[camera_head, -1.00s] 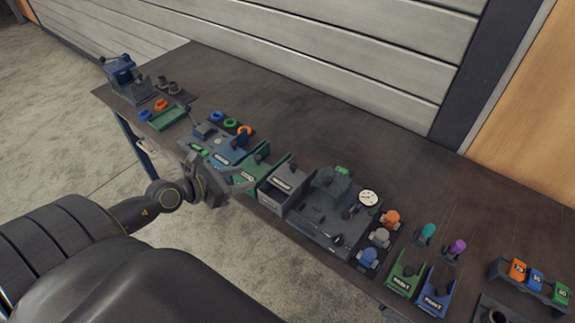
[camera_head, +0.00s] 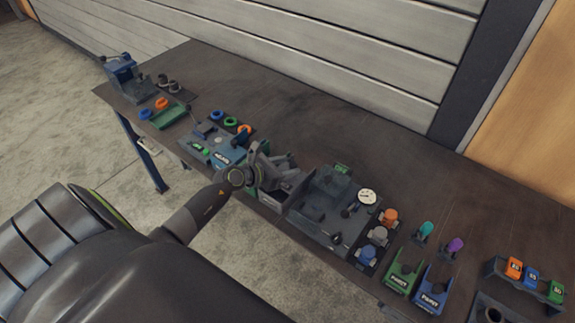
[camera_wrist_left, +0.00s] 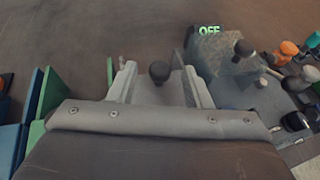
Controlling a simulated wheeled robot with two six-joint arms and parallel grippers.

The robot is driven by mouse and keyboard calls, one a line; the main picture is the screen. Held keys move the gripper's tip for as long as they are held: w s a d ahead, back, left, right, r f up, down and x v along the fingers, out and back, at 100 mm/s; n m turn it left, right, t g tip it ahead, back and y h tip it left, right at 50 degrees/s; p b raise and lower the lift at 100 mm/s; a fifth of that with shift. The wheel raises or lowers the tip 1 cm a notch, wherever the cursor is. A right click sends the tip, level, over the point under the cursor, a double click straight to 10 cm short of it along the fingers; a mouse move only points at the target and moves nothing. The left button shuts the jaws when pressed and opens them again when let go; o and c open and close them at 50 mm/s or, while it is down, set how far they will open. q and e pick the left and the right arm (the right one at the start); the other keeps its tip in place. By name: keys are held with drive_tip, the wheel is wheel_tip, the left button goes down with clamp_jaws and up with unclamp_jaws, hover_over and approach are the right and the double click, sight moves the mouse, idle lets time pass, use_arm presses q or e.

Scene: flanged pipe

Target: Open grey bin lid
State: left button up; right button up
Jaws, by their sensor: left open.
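The grey bin (camera_head: 292,183) stands on the bench, between the blue bin and the grey machine plate. My left gripper (camera_head: 276,156) hovers over it and hides much of its lid and the green bin beside it. In the left wrist view my gripper (camera_wrist_left: 160,78) is open, with one finger on each side of a dark round knob (camera_wrist_left: 159,70). The knob stands on a grey surface that appears to be the grey bin's lid (camera_wrist_left: 174,91). The lid looks shut. I cannot tell whether the fingers touch the knob. My right gripper is out of view.
A blue bin (camera_head: 226,154) is to the left. The machine plate (camera_head: 325,208) with a gauge (camera_head: 367,196) is close on the right. Coloured knobbed parts and the green (camera_head: 403,280) and blue (camera_head: 434,294) holders stand farther right. The bench behind is clear.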

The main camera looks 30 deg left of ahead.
use_arm(q)
drive_tip(key=shift+w+d+f, duration=0.15)
drive_tip(key=shift+w, duration=0.15)
drive_tip(key=shift+c, duration=0.3)
clamp_jaws()
drive_tip(key=shift+w+d+b, duration=0.15)
drive_tip(key=shift+w+b, duration=0.3)
drive_tip(key=shift+w, duration=1.6)
drive_tip(key=shift+o, duration=0.3)
unclamp_jaws()
